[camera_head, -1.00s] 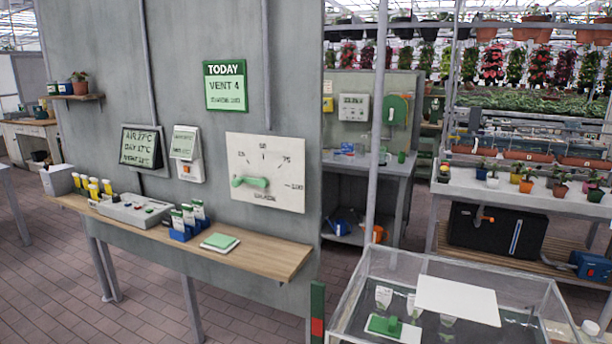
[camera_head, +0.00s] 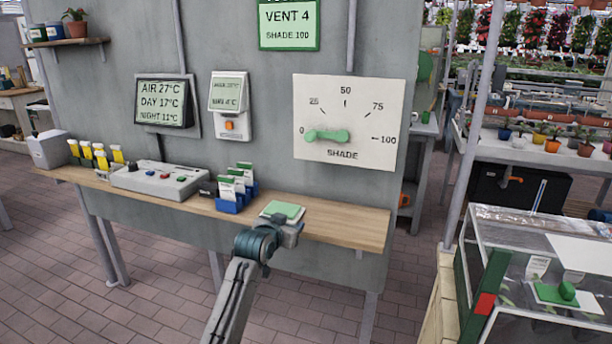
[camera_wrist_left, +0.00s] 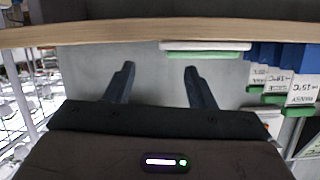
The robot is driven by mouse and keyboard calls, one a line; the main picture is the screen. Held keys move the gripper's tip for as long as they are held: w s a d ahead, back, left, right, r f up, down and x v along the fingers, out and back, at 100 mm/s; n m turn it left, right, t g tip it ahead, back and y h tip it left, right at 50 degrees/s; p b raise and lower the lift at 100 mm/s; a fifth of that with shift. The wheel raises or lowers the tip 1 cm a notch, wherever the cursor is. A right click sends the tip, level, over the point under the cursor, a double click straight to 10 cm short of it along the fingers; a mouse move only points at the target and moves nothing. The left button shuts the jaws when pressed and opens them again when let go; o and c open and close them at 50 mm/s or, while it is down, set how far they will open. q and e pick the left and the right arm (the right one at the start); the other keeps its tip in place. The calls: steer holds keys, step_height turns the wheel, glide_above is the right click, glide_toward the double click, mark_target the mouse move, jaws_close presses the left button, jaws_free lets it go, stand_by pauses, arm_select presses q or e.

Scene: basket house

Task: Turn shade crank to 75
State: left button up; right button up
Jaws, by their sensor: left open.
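The shade crank (camera_head: 329,136) is a green handle on a white dial plate (camera_head: 375,155) marked 0, 25, 50, 75 and 100, with SHADE printed below. The plate is on the grey wall. The crank lies nearly level, its knob end to the left beside the 0 mark. My left gripper (camera_head: 292,232) is at the shelf's front edge by the green notepad, below the dial and apart from the crank. In the left wrist view its two fingers (camera_wrist_left: 161,76) are spread with nothing between them. My right gripper is not in view.
A wooden shelf (camera_head: 345,222) runs below the dial, holding a green notepad (camera_head: 283,210), blue seed-packet boxes (camera_head: 236,202) and a grey control box (camera_head: 157,181). A green sign (camera_head: 289,24) reads VENT 4, SHADE 100. A clear case (camera_head: 500,233) stands at right.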

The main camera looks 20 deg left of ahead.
mark_target(308, 138)
arm_select(q)
step_height(308, 138, up, 21)
steer(key=d+m+t, duration=0.1)
steer(key=d+t, duration=0.1)
steer(key=t, duration=0.2)
steer(key=shift+h, duration=0.3)
steer(key=w+p, duration=0.1)
steer(key=w, duration=0.7)
steer(key=shift+w, duration=0.15)
steer(key=shift+w+d, duration=0.1)
steer(key=shift+w, duration=0.65)
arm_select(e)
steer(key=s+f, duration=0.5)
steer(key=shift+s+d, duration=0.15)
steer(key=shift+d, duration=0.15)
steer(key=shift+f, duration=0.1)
arm_select(q)
jaws_close()
